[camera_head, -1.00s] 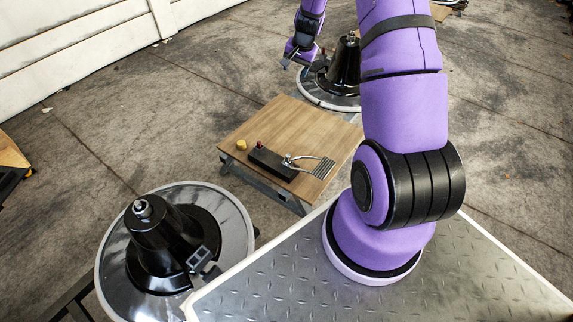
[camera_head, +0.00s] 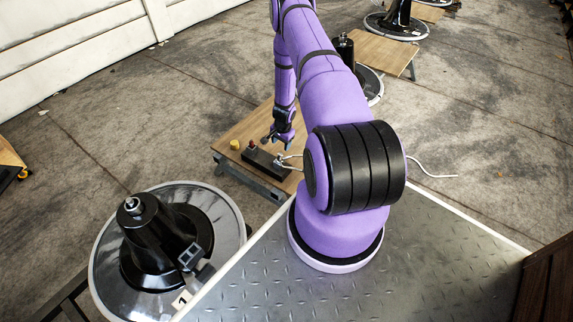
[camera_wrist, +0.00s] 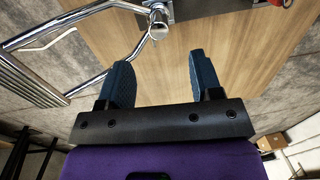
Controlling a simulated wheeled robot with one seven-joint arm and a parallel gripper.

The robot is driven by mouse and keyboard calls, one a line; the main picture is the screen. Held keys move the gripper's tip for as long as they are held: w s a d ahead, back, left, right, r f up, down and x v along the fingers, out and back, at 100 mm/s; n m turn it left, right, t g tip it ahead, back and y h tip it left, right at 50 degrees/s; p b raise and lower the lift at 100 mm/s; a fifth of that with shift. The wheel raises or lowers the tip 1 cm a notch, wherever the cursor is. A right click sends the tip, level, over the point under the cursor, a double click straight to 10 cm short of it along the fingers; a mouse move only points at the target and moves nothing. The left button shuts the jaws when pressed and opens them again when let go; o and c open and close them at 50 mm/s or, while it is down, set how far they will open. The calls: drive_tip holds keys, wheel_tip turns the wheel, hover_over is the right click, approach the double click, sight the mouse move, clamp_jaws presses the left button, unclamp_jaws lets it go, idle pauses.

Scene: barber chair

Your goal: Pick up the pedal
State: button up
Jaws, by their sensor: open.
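The pedal is a chrome lever of bent bars (camera_head: 287,158), fixed to a dark block (camera_head: 262,164) on a wooden low table. My arm hides much of it in the head view. In the wrist view, the chrome pedal (camera_wrist: 95,10) spans the upper left, with ribbed bars at the left edge. Its round joint (camera_wrist: 158,24) lies beyond the gap between my fingers. My gripper (camera_wrist: 162,72) is open and empty, with two blue fingers apart. In the head view my gripper (camera_head: 279,139) is over the table, close to the block and pedal.
The wooden table (camera_head: 232,131) also holds a small yellow object (camera_head: 235,145) and a red knob (camera_head: 252,145). A black cone on a round silver base (camera_head: 105,263) stands front left. Bare floor lies left of the table.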

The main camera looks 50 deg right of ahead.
sight(280, 154)
drive_tip(key=shift+w+a+f, duration=0.1)
drive_tip(key=shift+w+f, duration=0.05)
drive_tip(key=shift+f, duration=1.55)
drive_tip(key=shift+w+a+f, duration=0.1)
drive_tip(key=shift+f, duration=1.65)
drive_tip(key=shift+w+f, duration=0.15)
drive_tip(key=shift+f, duration=1.55)
clamp_jaws()
